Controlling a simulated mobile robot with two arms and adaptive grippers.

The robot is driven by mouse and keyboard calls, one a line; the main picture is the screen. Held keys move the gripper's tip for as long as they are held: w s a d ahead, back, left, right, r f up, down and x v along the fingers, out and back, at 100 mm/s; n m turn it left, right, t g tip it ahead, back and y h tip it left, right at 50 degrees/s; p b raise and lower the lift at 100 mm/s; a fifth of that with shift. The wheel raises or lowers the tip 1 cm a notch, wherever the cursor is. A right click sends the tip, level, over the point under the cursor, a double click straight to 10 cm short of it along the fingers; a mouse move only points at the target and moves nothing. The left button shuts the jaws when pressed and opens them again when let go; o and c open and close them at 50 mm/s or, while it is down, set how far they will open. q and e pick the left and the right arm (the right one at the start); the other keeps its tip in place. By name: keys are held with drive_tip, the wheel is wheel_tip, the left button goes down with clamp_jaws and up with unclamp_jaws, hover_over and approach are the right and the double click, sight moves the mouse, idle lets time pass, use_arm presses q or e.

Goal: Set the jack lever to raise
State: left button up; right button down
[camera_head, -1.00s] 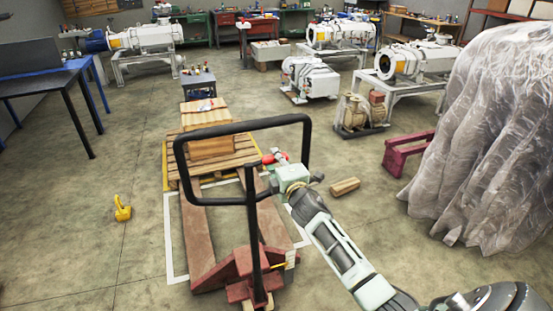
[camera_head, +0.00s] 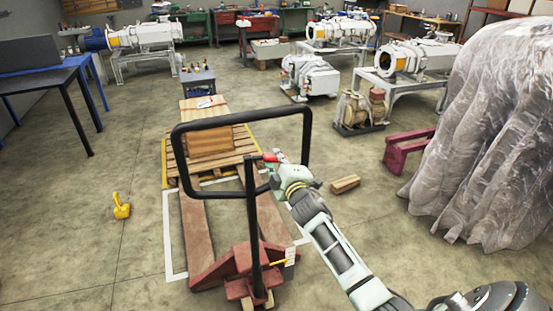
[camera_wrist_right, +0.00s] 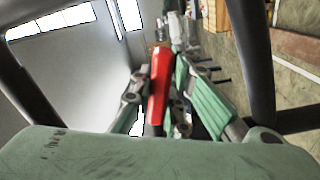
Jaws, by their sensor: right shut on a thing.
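The red jack lever (camera_head: 270,157) sits at the top of the pallet jack's black post, inside the lower part of the black loop handle (camera_head: 240,117). In the right wrist view the red lever (camera_wrist_right: 158,86) stands between the green and grey fingers. My right gripper (camera_head: 272,166) is shut on the lever, and its fingers (camera_wrist_right: 160,95) lie on both sides of it. The jack's red base (camera_head: 240,262) stands at the bottom of the head view, with its forks running towards the pallet. My left gripper does not show.
A wooden pallet (camera_head: 180,165) carries a wooden crate (camera_head: 208,130) beyond the jack. A yellow object (camera_head: 121,206) and a wooden block (camera_head: 345,184) lie on the floor. A plastic-covered heap (camera_head: 490,150) stands at the right.

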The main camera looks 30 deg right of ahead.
drive_tip(key=shift+f, duration=0.1)
drive_tip(key=c, duration=1.7)
unclamp_jaws()
drive_tip(key=v, duration=1.2)
